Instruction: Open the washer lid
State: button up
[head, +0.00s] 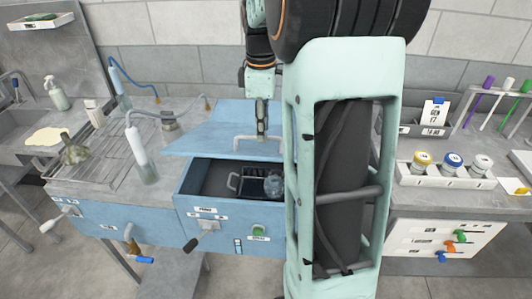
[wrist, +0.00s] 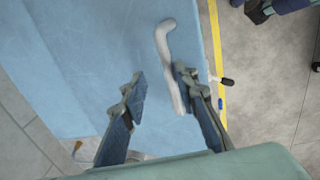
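The washer (head: 190,208) is a blue box on the bench. Its blue lid (head: 205,138) is raised at a slant, and the dark inside shows below its front edge. A pale bar handle (head: 243,143) is on the lid; it also shows in the wrist view (wrist: 164,42). My gripper (head: 262,132) is at the handle. In the wrist view my gripper (wrist: 160,84) has its fingers apart, with the handle beside the right finger. I cannot tell whether they touch. Part of the washer is hidden behind my arm.
A wire basket (head: 234,182) and a clear round item (head: 273,185) are inside the washer. A bottle with a blue hose (head: 119,88) and a clear-based bottle (head: 142,160) stand at left. A tray of jars (head: 450,175) is at right. The floor in front is open.

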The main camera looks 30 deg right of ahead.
aim_at(262, 152)
jog(key=s+f+b, duration=0.1)
jog(key=a+f+b, duration=0.1)
jog(key=f, duration=0.1)
jog(key=shift+s, duration=0.35)
jog(key=shift+a+f, duration=0.1)
jog(key=shift+f, duration=0.2)
jog(key=shift+r, duration=0.1)
